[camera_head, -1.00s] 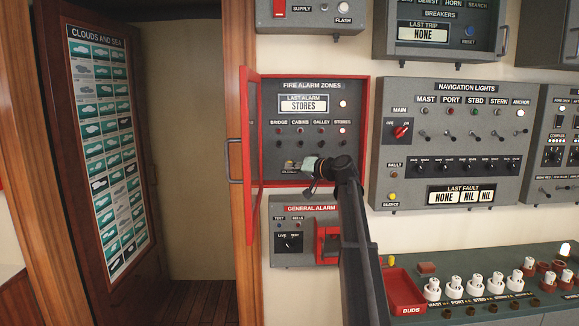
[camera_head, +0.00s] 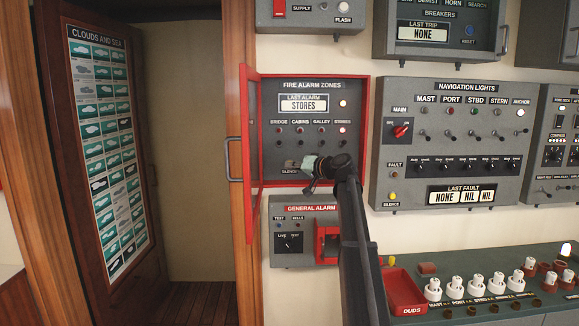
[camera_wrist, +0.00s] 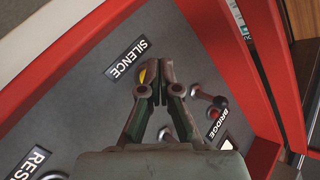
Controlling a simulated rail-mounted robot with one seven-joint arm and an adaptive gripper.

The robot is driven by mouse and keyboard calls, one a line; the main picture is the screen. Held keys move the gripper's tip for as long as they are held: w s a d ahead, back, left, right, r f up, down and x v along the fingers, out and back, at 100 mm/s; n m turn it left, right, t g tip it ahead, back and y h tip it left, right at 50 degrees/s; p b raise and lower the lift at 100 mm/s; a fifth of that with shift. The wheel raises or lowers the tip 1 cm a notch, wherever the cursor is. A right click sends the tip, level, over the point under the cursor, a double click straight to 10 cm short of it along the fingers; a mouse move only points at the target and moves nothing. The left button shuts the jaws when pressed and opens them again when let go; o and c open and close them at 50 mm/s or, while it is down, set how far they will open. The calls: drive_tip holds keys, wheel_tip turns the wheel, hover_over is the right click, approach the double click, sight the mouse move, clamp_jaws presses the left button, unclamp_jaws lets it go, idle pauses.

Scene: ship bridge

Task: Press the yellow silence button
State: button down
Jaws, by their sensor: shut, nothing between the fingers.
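The yellow silence button (camera_wrist: 142,76) shows in the wrist view beside the SILENCE label, partly covered by my fingertips. My gripper (camera_wrist: 158,84) is shut and empty, its tips over the button's edge; I cannot tell whether they touch it. In the head view my gripper (camera_head: 304,164) is at the lower left of the open red-framed fire alarm zones panel (camera_head: 318,113), by its SILENCE label, and hides most of the button there. The panel reads STORES as last alarm, and its stores lamp (camera_head: 343,130) is lit.
The panel's red door (camera_head: 250,150) stands open on the left. A toggle switch (camera_wrist: 208,98) by the BRIDGE label is close to my fingers. The navigation lights panel (camera_head: 447,140) has another yellow silence button (camera_head: 393,195). The general alarm box (camera_head: 290,225) is below.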

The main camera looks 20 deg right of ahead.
drive_tip(key=shift+w+d, duration=0.1)
drive_tip(key=shift+w, duration=0.15)
idle(0.6)
drive_tip(key=shift+s+a+b, duration=0.3)
drive_tip(key=shift+s+a, duration=0.05)
drive_tip(key=shift+s, duration=0.45)
drive_tip(key=s, duration=0.1)
drive_tip(key=s+a, duration=0.1)
drive_tip(key=s, duration=0.2)
drive_tip(key=shift+s+a, duration=0.3)
drive_tip(key=shift+a, duration=0.1)
idle(0.5)
